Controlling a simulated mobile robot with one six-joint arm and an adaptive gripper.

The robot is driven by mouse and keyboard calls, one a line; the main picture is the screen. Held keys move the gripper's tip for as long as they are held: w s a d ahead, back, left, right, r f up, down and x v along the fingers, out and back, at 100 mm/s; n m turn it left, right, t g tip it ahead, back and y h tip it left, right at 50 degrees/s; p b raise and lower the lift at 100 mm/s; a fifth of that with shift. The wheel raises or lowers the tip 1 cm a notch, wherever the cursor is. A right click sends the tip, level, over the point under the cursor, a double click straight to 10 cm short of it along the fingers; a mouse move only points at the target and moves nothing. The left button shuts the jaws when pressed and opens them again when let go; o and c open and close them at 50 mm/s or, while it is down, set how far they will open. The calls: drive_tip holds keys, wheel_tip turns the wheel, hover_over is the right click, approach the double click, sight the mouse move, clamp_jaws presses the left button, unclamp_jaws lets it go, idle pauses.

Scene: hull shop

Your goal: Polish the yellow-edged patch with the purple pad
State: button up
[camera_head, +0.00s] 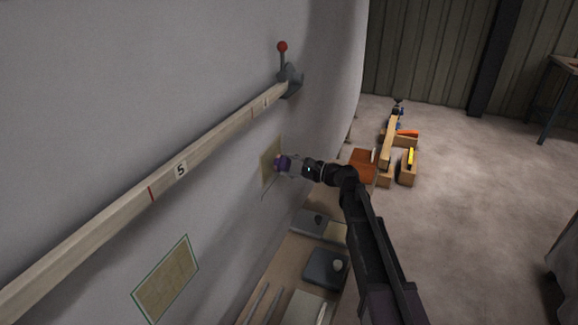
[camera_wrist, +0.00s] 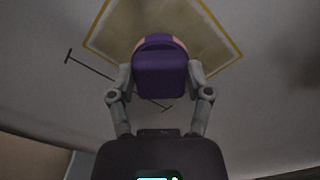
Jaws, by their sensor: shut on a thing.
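The purple pad (camera_wrist: 160,72) is held between the two fingers of my gripper (camera_wrist: 160,85), which is shut on it. In the head view the pad (camera_head: 282,163) is at the grey hull wall, in front of the yellow-edged patch (camera_head: 268,174). In the wrist view the patch (camera_wrist: 210,28) is a tan panel with a yellow border, partly hidden behind the pad. I cannot tell whether the pad touches the patch. My gripper (camera_head: 290,164) also shows in the head view, reaching in from the right.
A green-edged patch (camera_head: 166,281) is lower left on the hull. A wooden rail (camera_head: 210,148) marked 5 runs above, ending at a red-knobbed lever (camera_head: 282,62). Below my arm is a bench with grey boxes (camera_head: 325,267). A wooden tool carrier (camera_head: 408,166) stands on the floor.

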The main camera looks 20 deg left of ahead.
drive_tip(key=shift+s, duration=0.1)
drive_tip(key=s+f+b, duration=0.1)
drive_tip(key=s+b, duration=0.1)
drive_tip(key=s, duration=0.4)
drive_tip(key=shift+s+a+f, duration=0.2)
drive_tip(key=shift+f, duration=0.2)
drive_tip(key=shift+a, duration=0.95)
idle(1.1)
drive_tip(key=shift+w, duration=0.15)
drive_tip(key=shift+w, duration=1.4)
drive_tip(key=shift+w+d, duration=0.2)
drive_tip(key=shift+w, duration=1.25)
drive_tip(key=shift+w+d, duration=0.1)
drive_tip(key=shift+w, duration=1.3)
